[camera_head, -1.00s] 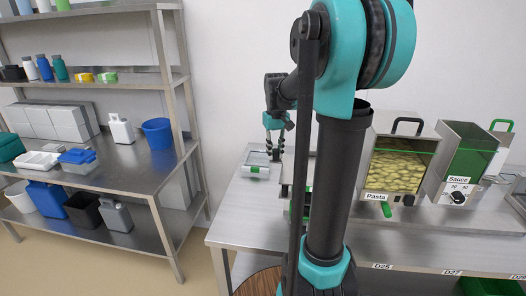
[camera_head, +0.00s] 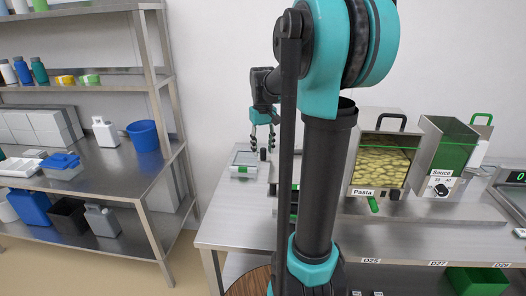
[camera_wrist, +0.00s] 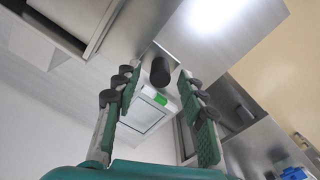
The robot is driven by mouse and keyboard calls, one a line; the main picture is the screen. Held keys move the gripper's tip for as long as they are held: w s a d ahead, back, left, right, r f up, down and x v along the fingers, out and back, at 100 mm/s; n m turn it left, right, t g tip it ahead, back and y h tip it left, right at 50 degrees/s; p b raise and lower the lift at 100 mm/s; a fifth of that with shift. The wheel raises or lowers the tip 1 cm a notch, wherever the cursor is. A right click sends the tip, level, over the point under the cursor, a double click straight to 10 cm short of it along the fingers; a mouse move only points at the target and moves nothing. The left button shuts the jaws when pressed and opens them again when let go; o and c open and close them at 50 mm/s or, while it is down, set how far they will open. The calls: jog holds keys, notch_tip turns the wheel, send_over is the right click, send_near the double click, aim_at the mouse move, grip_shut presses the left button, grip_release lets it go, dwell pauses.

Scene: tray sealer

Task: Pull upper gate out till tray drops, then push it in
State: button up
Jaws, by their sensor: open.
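My gripper (camera_head: 263,153) hangs fingers-down over the left rear part of the steel counter, open with nothing between its pads. In the wrist view its green-padded fingers (camera_wrist: 160,104) stand apart, and a black round knob (camera_wrist: 160,71) shows between and beyond them; contact cannot be told. A pale framed tray-like piece with a green tag (camera_head: 244,168) lies just left of the gripper; it also shows in the wrist view (camera_wrist: 147,112). My arm hides much of the machine in the head view, and I cannot make out the upper gate.
Pasta (camera_head: 380,165) and sauce (camera_head: 447,150) dispensers stand right of my arm on the counter (camera_head: 228,220). A steel shelf unit (camera_head: 150,190) with bottles and a blue bucket stands at left, with floor between. A green bin (camera_head: 478,281) sits below the counter.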

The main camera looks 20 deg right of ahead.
notch_tip(320, 180, up, 10)
jog(key=shift+r, duration=0.25)
dwell(0.3)
